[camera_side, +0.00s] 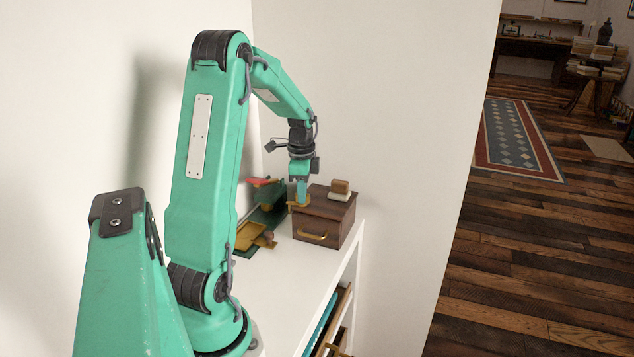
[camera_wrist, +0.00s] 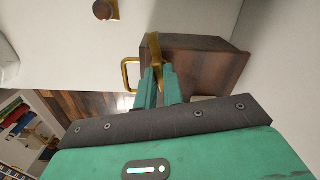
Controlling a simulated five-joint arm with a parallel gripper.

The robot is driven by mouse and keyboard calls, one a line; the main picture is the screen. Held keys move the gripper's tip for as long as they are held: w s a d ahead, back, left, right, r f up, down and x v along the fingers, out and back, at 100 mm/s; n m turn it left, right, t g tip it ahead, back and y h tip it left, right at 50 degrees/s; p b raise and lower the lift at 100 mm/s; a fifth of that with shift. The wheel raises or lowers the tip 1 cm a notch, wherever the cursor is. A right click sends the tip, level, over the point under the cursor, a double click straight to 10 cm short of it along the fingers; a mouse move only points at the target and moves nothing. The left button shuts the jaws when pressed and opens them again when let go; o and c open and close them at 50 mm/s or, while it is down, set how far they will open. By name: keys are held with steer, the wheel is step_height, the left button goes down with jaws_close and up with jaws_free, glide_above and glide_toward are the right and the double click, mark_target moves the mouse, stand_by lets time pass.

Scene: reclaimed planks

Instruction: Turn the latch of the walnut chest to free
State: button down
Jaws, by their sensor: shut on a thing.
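The walnut chest (camera_side: 337,222) is a dark brown box on the white shelf top, with a brass handle (camera_side: 313,236) on its front. It also shows in the wrist view (camera_wrist: 208,65), with the handle (camera_wrist: 126,74) to the left. The brass latch (camera_side: 292,204) is at the chest's top left; in the wrist view the latch (camera_wrist: 154,46) runs up from between my fingers. My gripper (camera_side: 301,200) points down over that part of the chest. In the wrist view my gripper (camera_wrist: 157,80) is shut on the latch, and its fingers hide part of it.
A tan and a pale block (camera_side: 340,190) are stacked on the chest lid. A brass-coloured tray (camera_side: 249,236) and a green object (camera_side: 268,196) lie left of the chest. White walls stand close behind. The white top (camera_side: 275,273) is bare in front.

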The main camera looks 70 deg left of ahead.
steer(key=shift+r+m, duration=0.1)
steer(key=shift+m, duration=1.4)
steer(key=c, duration=1.5)
jaws_free()
steer(key=shift+r, duration=3.9)
steer(key=shift+d, duration=0.1)
